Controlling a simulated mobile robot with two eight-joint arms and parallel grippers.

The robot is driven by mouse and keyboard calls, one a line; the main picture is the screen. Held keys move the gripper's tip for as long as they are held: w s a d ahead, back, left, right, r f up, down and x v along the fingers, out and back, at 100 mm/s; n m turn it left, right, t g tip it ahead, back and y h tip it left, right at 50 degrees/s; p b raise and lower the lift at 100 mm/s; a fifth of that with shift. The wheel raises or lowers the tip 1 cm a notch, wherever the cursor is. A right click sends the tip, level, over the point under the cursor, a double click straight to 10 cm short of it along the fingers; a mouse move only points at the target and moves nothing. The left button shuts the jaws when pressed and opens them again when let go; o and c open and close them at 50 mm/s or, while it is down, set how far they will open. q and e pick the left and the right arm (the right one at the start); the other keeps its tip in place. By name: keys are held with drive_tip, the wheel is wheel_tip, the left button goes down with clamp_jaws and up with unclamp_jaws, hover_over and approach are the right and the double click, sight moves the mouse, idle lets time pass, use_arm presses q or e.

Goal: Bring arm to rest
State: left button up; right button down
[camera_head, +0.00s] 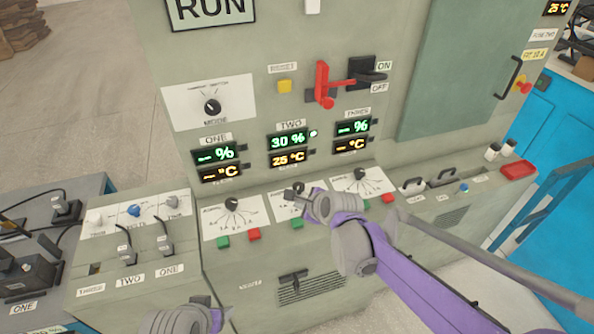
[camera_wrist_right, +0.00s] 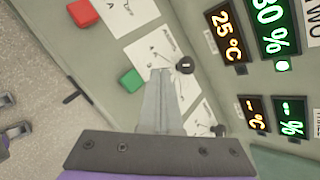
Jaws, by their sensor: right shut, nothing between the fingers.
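My right arm (camera_head: 410,270), purple and grey, reaches in from the lower right of the head view. Its gripper (camera_head: 298,190) is in front of the middle dial plate (camera_head: 285,205), under the TWO display, and partly covers it. In the right wrist view the gripper's fingers (camera_wrist_right: 160,75) are together and empty. Their tips show close to a black dial knob (camera_wrist_right: 185,65); I cannot tell whether they touch it. Part of my left arm (camera_head: 185,320) shows at the bottom edge of the head view, and its fingers are not clear.
The grey cabinet carries green buttons (camera_head: 223,242), red buttons (camera_head: 254,235), a red switch handle (camera_head: 322,84) and a MODE knob (camera_head: 212,107). Lever switches (camera_head: 165,240) stand on the left console. A blue cabinet (camera_head: 560,150) is at right. Open floor (camera_head: 80,110) lies at left.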

drive_tip(key=s+d+f+n+h, duration=0.1)
drive_tip(key=s+d+n, duration=0.4)
drive_tip(key=s+n, duration=0.2)
drive_tip(key=s+d+n+g+h, duration=0.1)
drive_tip(key=s+d+n+h, duration=0.1)
drive_tip(key=s+d+n, duration=0.4)
drive_tip(key=s+d+f+n+g+h, duration=0.1)
drive_tip(key=s+d+n, duration=0.4)
drive_tip(key=s, duration=0.9)
drive_tip(key=n, duration=0.3)
drive_tip(key=shift+s+d+f+h, duration=0.3)
drive_tip(key=shift+s+d, duration=0.05)
drive_tip(key=shift+d, duration=0.05)
